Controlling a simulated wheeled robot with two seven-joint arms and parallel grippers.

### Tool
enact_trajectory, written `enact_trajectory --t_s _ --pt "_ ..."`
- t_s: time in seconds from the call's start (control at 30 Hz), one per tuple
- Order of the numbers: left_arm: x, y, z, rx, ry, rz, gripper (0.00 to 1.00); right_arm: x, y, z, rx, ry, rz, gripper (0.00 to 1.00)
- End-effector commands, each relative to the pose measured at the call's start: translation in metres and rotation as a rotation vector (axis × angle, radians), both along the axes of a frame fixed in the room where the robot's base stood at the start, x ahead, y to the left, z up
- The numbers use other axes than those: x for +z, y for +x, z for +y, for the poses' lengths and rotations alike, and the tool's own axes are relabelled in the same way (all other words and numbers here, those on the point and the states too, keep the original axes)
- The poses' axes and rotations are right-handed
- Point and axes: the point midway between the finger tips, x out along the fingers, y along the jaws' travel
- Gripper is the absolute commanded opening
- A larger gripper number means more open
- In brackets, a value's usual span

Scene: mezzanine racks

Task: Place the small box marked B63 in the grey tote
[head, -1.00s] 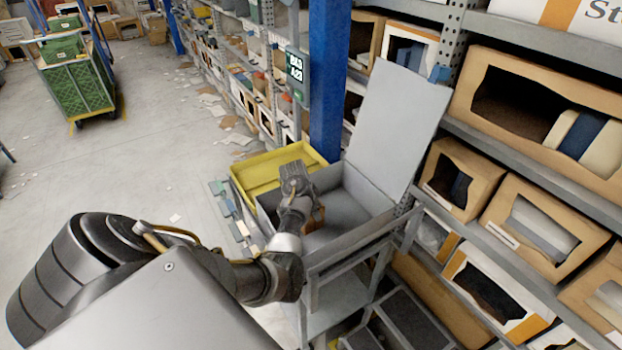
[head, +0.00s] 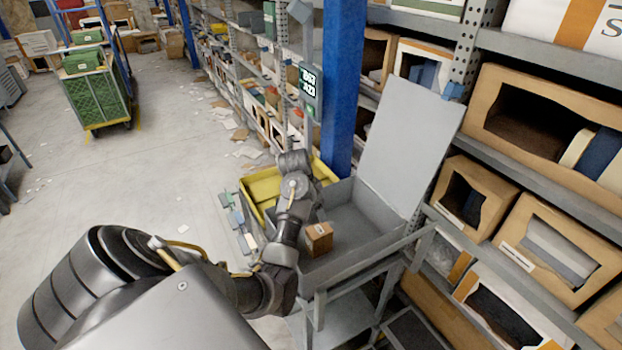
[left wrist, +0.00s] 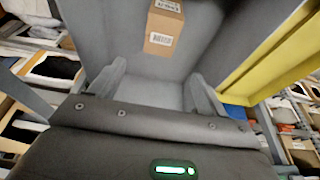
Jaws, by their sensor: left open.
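The small brown cardboard box (head: 318,238) sits inside the open grey tote (head: 345,218), near its left side. In the left wrist view the box (left wrist: 163,28) shows a white label with a barcode; its marking is too small to read surely. The tote's grey floor (left wrist: 150,88) shows around it. My left gripper (left wrist: 155,88) is open and empty, its two fingers apart, with the box beyond the fingertips and not touching them. In the head view the left wrist is over the tote's left side, and the fingers are hidden. My right gripper is not in view.
A yellow tote (head: 262,188) stands just left of the grey one. The grey tote's raised flat panel (head: 408,140) and a blue post (head: 343,80) rise behind. Shelves with open cartons (head: 545,240) line the right. A green cart (head: 98,98) stands on open floor at left.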

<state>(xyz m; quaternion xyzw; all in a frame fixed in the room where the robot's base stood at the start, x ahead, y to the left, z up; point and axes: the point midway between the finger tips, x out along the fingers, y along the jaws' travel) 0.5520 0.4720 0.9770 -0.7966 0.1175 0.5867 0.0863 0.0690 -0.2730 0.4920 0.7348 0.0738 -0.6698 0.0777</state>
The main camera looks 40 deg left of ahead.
Motion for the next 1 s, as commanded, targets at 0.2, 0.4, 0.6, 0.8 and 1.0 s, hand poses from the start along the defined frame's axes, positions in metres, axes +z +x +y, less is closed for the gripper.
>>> enact_trajectory --t_s 0.2,0.4,0.6,0.8,1.0 --pt "0.029 -0.008 0.003 0.000 0.001 0.000 0.76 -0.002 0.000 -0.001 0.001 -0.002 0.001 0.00" --pt "0.035 -0.011 0.003 0.000 -0.001 0.001 0.76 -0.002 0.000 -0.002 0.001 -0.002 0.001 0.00" --pt "0.035 -0.010 0.003 0.000 -0.001 0.000 0.76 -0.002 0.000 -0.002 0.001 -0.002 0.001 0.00" --pt "0.035 -0.010 0.003 0.000 0.000 0.000 0.76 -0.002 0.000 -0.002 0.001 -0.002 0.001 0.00" --pt "0.035 -0.010 0.003 0.000 -0.001 0.000 0.76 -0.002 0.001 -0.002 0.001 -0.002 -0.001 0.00"
